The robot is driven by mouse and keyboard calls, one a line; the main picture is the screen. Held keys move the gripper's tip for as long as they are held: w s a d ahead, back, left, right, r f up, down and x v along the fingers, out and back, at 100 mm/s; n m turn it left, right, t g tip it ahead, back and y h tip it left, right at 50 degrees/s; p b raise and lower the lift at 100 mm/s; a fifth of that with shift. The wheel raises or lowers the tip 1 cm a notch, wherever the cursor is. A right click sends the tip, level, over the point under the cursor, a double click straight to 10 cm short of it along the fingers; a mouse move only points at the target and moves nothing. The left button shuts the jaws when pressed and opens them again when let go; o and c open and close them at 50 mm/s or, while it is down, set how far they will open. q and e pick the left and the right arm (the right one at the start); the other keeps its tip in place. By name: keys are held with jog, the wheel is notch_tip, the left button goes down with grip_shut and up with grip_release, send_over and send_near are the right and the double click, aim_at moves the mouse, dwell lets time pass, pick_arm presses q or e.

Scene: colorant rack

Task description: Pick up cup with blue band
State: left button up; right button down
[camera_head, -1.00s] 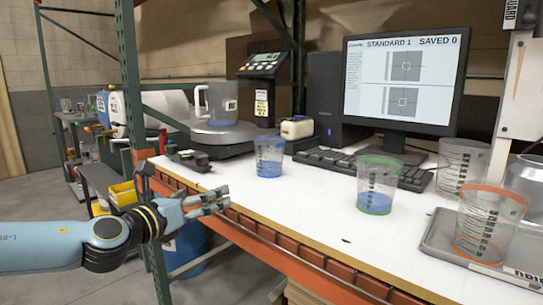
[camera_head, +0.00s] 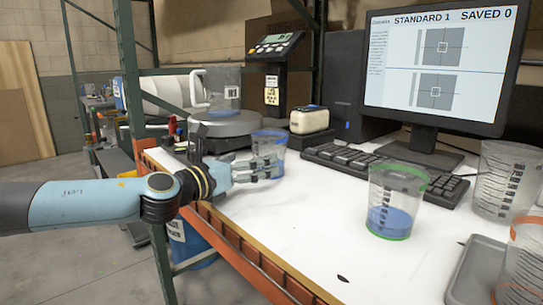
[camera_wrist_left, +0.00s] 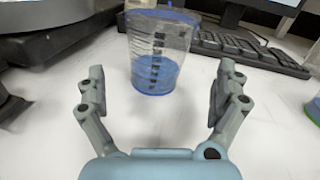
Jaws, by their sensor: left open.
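The cup with blue band (camera_head: 270,141) is clear, with blue rims and blue liquid low inside. It stands upright on the white bench, partly hidden behind my left gripper in the head view. In the left wrist view the cup (camera_wrist_left: 156,52) stands just ahead, roughly centred between the fingers and beyond their tips. My left gripper (camera_head: 270,168) comes in from the left; its fingers, also in the wrist view (camera_wrist_left: 158,88), are spread wide with nothing between them. My right gripper is not in view.
A green-banded cup (camera_head: 395,203) stands to the right. A plain cup (camera_head: 505,182) and an orange-banded cup (camera_head: 522,262) stand further right, near a grey tray (camera_head: 478,268). Behind are a keyboard (camera_head: 372,165), a monitor and a scale (camera_head: 222,124). White bench surface in front is clear.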

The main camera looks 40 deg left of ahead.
aim_at(258, 155)
pick_arm(q)
jog(key=shift+w+a, duration=0.1)
jog(key=shift+w, duration=0.95)
jog(key=shift+w+a+r+p, duration=0.1)
jog(key=shift+w+p, duration=0.2)
jog(key=shift+w, duration=0.25)
jog(key=w+p, duration=0.1)
jog(key=w, duration=0.2)
jog(key=shift+w+a+r, duration=0.1)
jog(key=shift+w+a, duration=0.05)
jog(key=shift+w, duration=0.2)
jog(key=shift+w+f+p, duration=0.2)
jog(key=shift+w+p, duration=0.1)
jog(key=shift+w, duration=0.05)
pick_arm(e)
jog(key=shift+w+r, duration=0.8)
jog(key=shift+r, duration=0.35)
pick_arm(q)
jog(key=c, duration=1.1)
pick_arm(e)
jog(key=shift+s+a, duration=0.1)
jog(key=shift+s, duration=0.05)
